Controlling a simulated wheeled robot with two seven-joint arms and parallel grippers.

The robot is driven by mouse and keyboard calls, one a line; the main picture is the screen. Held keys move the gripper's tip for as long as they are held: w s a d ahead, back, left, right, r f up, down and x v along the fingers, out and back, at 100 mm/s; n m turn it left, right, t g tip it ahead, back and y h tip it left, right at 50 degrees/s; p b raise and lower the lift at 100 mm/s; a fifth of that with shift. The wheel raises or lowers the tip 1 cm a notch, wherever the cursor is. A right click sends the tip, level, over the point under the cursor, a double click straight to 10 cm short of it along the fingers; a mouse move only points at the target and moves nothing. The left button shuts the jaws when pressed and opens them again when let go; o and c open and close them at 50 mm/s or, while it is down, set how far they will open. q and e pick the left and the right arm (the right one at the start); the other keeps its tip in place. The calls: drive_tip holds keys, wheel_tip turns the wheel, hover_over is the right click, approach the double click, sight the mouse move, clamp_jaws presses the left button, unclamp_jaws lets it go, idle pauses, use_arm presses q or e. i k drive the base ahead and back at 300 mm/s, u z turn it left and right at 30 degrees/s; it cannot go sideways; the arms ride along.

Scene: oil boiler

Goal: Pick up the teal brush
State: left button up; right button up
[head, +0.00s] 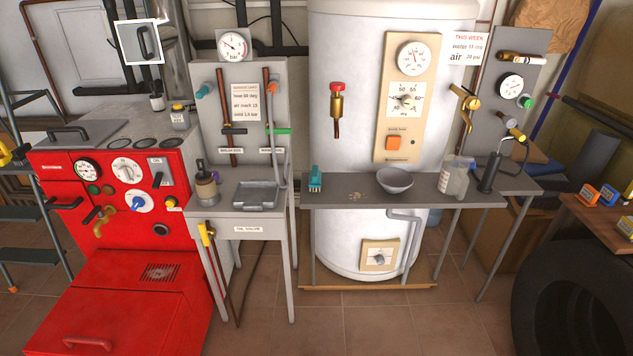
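The teal brush (315,179) stands at the left end of the narrow grey bench (345,203), close to its left edge. It looks like a small teal block with paler bristles at its lower part. Nothing covers it. Neither of my grippers can be made out in the head view.
A grey bowl (394,181), a clear bottle (453,178) and a black pump-like tool (489,173) stand right of the brush. A small table (245,222) with a grey tray (256,196) stands left. The white tank (358,60) rises behind. The bench between brush and bowl is mostly clear.

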sight(315, 178)
drive_tip(key=z, duration=0.75)
drive_tip(key=i, duration=1)
